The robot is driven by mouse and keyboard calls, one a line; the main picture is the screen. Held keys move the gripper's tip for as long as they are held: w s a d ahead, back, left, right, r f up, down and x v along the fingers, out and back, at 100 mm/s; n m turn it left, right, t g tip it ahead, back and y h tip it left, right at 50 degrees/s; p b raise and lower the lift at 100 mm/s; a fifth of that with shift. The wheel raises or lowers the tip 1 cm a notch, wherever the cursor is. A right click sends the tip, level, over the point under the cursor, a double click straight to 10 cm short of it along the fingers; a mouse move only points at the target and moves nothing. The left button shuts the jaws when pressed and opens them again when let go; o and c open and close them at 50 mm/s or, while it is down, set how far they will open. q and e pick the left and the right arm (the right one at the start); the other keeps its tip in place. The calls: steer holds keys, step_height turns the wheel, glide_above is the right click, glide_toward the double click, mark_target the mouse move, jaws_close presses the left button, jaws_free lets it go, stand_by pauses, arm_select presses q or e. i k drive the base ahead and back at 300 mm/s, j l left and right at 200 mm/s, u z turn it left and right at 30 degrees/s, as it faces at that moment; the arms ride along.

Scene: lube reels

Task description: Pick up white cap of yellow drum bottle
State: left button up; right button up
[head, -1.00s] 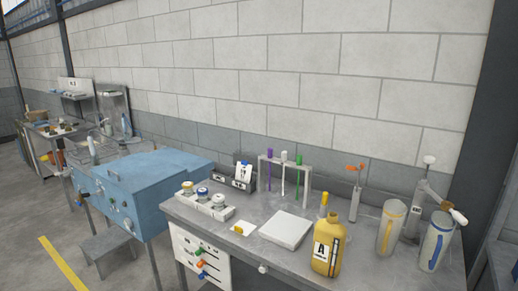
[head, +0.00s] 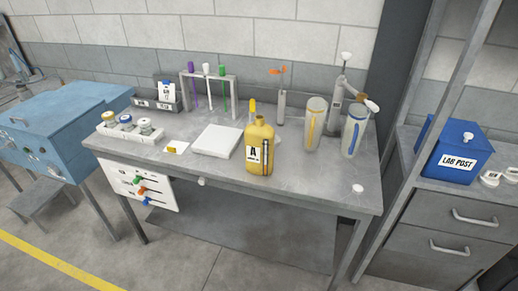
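The yellow drum bottle (head: 259,135) stands upright near the front middle of the grey workbench, with a white label marked "A". No white cap shows on its top. A small white round piece (head: 358,188) lies on the bench near the front right corner; it looks like a cap, but I cannot tell for sure. Neither of my grippers is in view.
A blue "LAB POST" box (head: 460,150) stands on the right cabinet. The bench's front right is fairly clear.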

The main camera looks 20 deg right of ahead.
mark_target(358, 189)
steer(key=z, duration=1.4)
steer(key=k+j+u, duration=0.5)
steer(key=u, duration=0.2)
steer(key=j, duration=0.1)
